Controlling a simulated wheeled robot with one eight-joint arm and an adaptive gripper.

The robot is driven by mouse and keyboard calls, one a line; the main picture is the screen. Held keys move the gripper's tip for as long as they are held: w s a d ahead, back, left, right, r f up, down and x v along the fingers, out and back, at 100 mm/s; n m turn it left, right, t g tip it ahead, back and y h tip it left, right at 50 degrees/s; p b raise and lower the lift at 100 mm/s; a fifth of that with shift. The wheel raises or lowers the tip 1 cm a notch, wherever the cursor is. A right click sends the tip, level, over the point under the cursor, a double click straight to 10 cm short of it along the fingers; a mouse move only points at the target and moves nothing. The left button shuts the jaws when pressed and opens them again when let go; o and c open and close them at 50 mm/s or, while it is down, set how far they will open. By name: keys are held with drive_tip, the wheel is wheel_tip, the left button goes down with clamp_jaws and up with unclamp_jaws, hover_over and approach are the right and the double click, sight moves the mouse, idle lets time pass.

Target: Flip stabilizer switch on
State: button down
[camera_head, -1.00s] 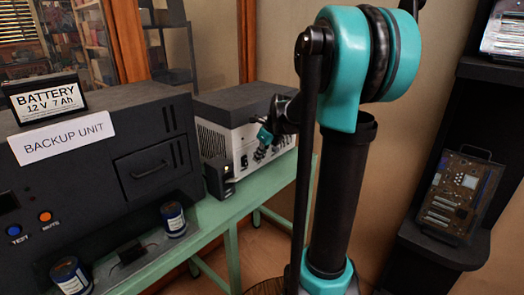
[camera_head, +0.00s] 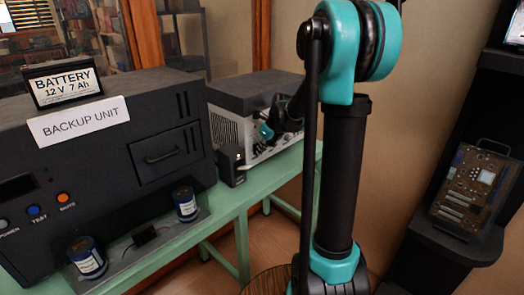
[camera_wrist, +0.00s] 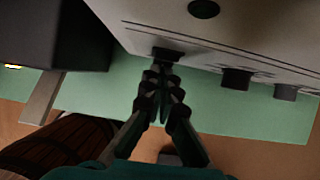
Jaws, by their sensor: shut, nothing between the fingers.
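The stabilizer appears to be the light-grey box with a dark top (camera_head: 256,93), standing on the green table behind the backup unit. Its front panel (camera_wrist: 225,40) fills the top of the wrist view. A dark switch-like part (camera_wrist: 168,54) sits low on that panel. My gripper (camera_wrist: 160,72) is shut and empty, with its fingertips at or just below this part; I cannot tell whether they touch. In the head view my gripper (camera_head: 266,131) is in front of the panel and hides part of it. The switch's position cannot be read.
Two dark knobs (camera_wrist: 237,79) protrude to the right on the panel. The black backup unit (camera_head: 110,150) carries a battery (camera_head: 63,84) on top. Two blue cans (camera_head: 186,204) stand before it on the green table (camera_head: 235,208). A dark shelf (camera_head: 440,235) stands at right.

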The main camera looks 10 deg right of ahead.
drive_tip(key=shift+w+f, duration=0.1)
drive_tip(key=shift+f, duration=0.05)
drive_tip(key=shift+r, duration=0.8)
